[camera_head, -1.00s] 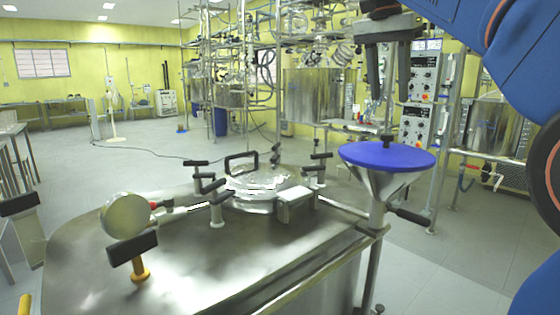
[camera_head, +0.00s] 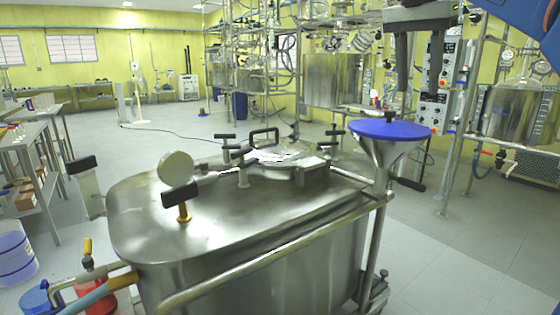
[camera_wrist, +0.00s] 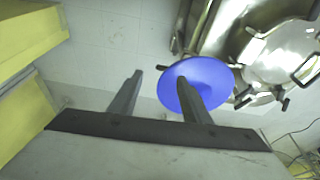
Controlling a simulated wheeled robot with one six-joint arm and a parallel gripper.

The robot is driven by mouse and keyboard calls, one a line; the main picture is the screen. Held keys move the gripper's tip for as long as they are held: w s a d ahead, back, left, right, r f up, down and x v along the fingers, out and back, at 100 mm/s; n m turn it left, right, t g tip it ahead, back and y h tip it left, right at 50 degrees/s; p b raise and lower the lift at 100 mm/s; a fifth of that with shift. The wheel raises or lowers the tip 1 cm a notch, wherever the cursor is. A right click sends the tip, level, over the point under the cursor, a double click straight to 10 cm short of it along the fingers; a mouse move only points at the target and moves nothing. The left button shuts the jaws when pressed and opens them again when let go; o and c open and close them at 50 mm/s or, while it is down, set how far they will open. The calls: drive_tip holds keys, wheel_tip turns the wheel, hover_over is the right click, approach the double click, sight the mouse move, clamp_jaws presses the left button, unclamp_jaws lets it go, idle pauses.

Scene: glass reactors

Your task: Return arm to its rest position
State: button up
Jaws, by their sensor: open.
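My gripper (camera_head: 404,62) hangs at the upper right of the head view, its two dark fingers pointing down and apart, with nothing between them. In the wrist view my gripper (camera_wrist: 160,95) also shows open and empty. The blue-lidded funnel (camera_head: 390,131) stands on the right side of the steel vessel, below my gripper in the picture. In the wrist view the blue lid (camera_wrist: 217,72) lies beyond the right finger, which overlaps it; they appear apart. My blue arm shows at the top right corner.
The steel vessel (camera_head: 200,215) with black-handled clamps and a round glass lid fills the middle. Glass reactors (camera_head: 335,78) and a control panel (camera_head: 440,70) stand behind. Shelves (camera_head: 40,170) and buckets are at left. Grey floor (camera_head: 480,260) is clear at right.

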drive_tip(key=s+f+n+t, duration=0.1)
drive_tip(key=s+f+n, duration=0.2)
drive_tip(key=s+f, duration=0.4)
drive_tip(key=s+f+n+t+y, duration=0.1)
drive_tip(key=s+f+n, duration=0.2)
drive_tip(key=f, duration=1.9)
drive_tip(key=s+f+n+y, duration=0.1)
drive_tip(key=s+f+n, duration=0.3)
drive_tip(key=s+f, duration=0.9)
wheel_tip(320, 180, down, 2)
drive_tip(key=shift+f+t, duration=0.1)
drive_tip(key=shift+t, duration=0.3)
